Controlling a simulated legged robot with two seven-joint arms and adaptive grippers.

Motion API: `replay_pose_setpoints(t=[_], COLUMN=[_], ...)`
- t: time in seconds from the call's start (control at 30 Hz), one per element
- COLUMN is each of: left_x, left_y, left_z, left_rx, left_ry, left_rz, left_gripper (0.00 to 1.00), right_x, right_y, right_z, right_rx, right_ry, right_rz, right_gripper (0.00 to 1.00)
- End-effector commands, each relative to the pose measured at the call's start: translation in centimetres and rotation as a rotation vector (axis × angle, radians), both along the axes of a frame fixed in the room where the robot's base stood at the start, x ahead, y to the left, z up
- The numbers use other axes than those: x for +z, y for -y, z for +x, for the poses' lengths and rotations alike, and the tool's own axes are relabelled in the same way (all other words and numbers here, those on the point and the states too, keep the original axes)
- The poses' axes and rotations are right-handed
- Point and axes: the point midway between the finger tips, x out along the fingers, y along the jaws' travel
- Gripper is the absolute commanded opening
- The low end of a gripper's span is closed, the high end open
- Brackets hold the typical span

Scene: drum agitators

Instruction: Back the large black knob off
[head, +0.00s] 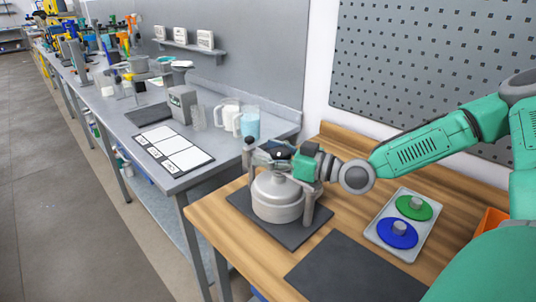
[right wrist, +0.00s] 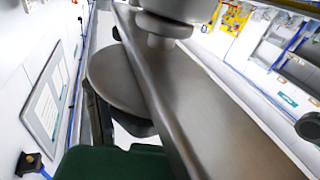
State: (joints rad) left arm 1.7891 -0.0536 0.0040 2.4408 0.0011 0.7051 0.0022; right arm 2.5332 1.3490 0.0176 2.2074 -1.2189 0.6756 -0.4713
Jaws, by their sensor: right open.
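A grey metal pot (head: 277,199) with a domed lid stands on a dark mat (head: 300,236) on the wooden bench, between two grey posts. My right gripper (head: 268,154) comes in from the right and is over the top of the pot, between the posts. It is open. A dark shape at its fingers may be the large black knob, but the fingers and wrist hide most of it, and I cannot tell whether they touch it. In the right wrist view a grey metal bar (right wrist: 190,100) crosses close up, with a round grey part behind it. My left gripper is not in view.
A tray (head: 380,240) with a green disc (head: 414,207) and a blue disc (head: 398,233) lies to the right. A bare dark mat (head: 350,272) is in front. On the grey bench at left stand jugs (head: 228,115) and a beaker of blue liquid (head: 249,124).

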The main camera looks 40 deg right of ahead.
Motion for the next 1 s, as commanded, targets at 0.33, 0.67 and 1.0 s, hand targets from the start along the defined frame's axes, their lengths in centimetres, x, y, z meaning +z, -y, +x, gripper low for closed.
replay_pose_setpoints(t=[0.33,0.67,1.0], left_x=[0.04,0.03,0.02], left_y=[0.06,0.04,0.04], left_z=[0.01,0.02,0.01], left_rx=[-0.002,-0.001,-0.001], left_ry=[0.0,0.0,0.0], left_rz=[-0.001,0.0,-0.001], left_gripper=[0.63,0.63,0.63], right_x=[-0.03,-0.07,-0.12], right_y=[0.13,0.06,-0.02], right_z=[0.01,-0.11,-0.21], right_rx=[-0.003,0.0,0.001], right_ry=[0.0,0.0,-0.001], right_rz=[0.0,0.0,0.0], right_gripper=[0.0,0.0,0.0])
